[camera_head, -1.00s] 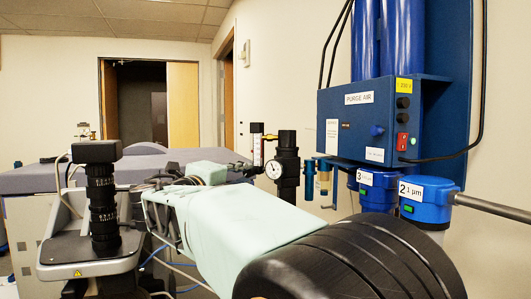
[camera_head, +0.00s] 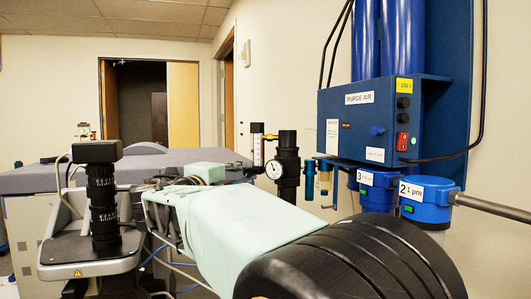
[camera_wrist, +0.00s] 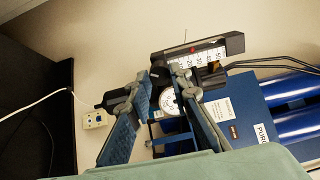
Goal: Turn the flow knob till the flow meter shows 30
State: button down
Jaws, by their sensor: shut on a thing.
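The flow meter (camera_wrist: 196,62) is a dark block with a white numbered scale, tilted in the wrist view. Some numbers show, but I cannot read its level for certain. It also stands upright in the head view (camera_head: 257,148), too small to read. The black flow knob (camera_wrist: 159,76) is beside the meter's lower end, partly hidden by the fingers. My gripper (camera_wrist: 161,80) is shut on it, one fingertip on each side. In the head view my pale-covered arm reaches toward the meter, and the grip itself is not clear.
A white dial gauge (camera_head: 275,171) on a black regulator (camera_head: 288,158) is close beside the meter. The blue purge air unit (camera_head: 365,125) and blue filter housings (camera_head: 427,203) are at right. A black-columned instrument (camera_head: 103,205) stands at left. A wall outlet (camera_wrist: 94,119) has a white cable.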

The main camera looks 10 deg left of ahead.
dwell(0.4)
jog(key=shift+n, duration=0.4)
jog(key=c, duration=2)
grip_release()
jog(key=shift+o, duration=0.2)
